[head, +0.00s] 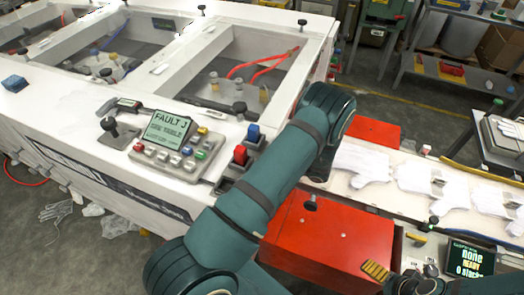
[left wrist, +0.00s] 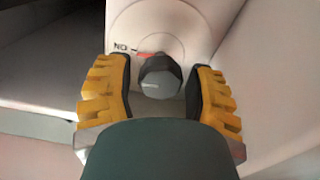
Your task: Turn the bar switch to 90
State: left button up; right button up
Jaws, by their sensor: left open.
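In the left wrist view, a dark, blunt-ended switch knob (left wrist: 160,76) stands out from a pale round plate (left wrist: 178,22). A short red mark and small lettering, which appears upside down, show just up and left of the knob. My left gripper (left wrist: 160,92) is open, with one yellow ridged finger on each side of the knob and a visible gap on both sides. In the head view my left arm hides that gripper and the switch. A yellow ridged finger (head: 375,270), seemingly of my right gripper, shows at the bottom right; its opening is unclear.
A white machine with a fault display (head: 168,129) and coloured buttons stands left of my arm. Red boxes (head: 335,235) are close beside the arm. White gloves (head: 362,165) lie along a belt at right. A second display (head: 468,262) is at lower right.

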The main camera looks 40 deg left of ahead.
pick_arm(q)
jog(key=c, duration=0.9)
jog(key=shift+m, duration=0.7)
jog(key=o, duration=0.9)
